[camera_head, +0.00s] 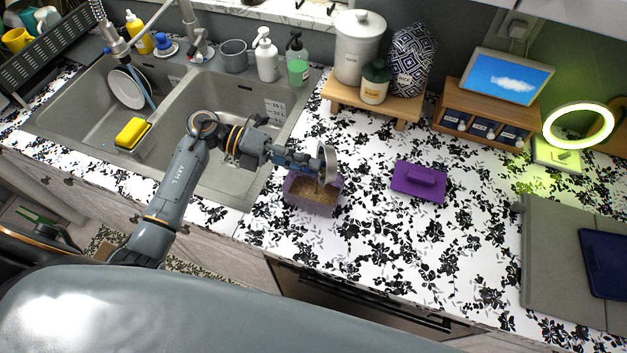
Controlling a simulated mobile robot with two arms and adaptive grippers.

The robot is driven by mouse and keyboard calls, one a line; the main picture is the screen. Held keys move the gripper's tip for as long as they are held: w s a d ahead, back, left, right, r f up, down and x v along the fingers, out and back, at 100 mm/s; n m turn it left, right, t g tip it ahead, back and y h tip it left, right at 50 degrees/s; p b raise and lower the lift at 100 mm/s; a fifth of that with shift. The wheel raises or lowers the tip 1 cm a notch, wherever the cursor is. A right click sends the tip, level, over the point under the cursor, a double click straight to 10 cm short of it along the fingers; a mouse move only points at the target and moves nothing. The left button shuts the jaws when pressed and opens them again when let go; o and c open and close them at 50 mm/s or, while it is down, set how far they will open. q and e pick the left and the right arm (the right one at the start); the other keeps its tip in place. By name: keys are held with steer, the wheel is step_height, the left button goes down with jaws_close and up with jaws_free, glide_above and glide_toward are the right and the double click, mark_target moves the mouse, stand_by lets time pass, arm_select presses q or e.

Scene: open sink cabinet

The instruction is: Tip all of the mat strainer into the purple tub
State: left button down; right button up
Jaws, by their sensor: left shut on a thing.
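My left gripper (307,161) reaches over the counter from the left and is shut on the strainer (331,163), a small light grey round piece. The strainer is turned on its edge above the purple tub (317,209). The tub stands open on the floral counter to the right of the sink, with brown grainy stuff inside. The strainer's inside is hard to see from here, so I cannot tell what it still holds. A flat purple lid (418,182) with a handle lies apart, to the right of the tub. My right gripper is not in view.
The double sink (235,185) lies left of the tub, with a plate (127,88) and yellow sponge (132,132) there. A wooden riser with jars (359,45) stands behind. A grey mat (560,260) lies at right. The counter in front of the lid is clear.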

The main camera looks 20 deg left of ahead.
mark_target(326, 149)
arm_select(q)
steer(key=shift+s+a+f+h, duration=0.1)
steer(key=shift+a+h, duration=0.05)
steer(key=shift+h, duration=0.25)
steer(key=shift+r+y, duration=0.2)
steer(key=shift+y, duration=0.1)
steer(key=y, duration=0.1)
steer(key=d+y, duration=0.1)
steer(key=w+d, duration=0.1)
steer(key=shift+w+d+r+n+g+y, duration=0.1)
steer(key=shift+r+n+g+y, duration=0.2)
steer(key=shift+y, duration=0.1)
steer(key=shift+d+f, duration=0.1)
steer(key=shift+d, duration=0.05)
steer(key=shift+w+d+r+n+g+y, duration=0.1)
steer(key=shift+w+d+n+g+y, duration=0.1)
steer(key=shift+y, duration=0.35)
steer(key=shift+w+d+r+n+g+y, duration=0.1)
steer(key=shift+d+n+y, duration=0.1)
steer(key=shift+y, duration=0.35)
steer(key=d+y, duration=0.1)
steer(key=w+d+g+y, duration=0.1)
steer(key=y, duration=0.1)
steer(key=shift+n, duration=0.4)
steer(key=w+d+f+n+g+y, duration=0.1)
steer(key=w+d+f+g+y, duration=0.1)
steer(key=d+y, duration=0.4)
steer(key=shift+w+d+n+g+y, duration=0.3)
steer(key=shift+w+d+g, duration=0.3)
steer(key=shift+w+d, duration=0.5)
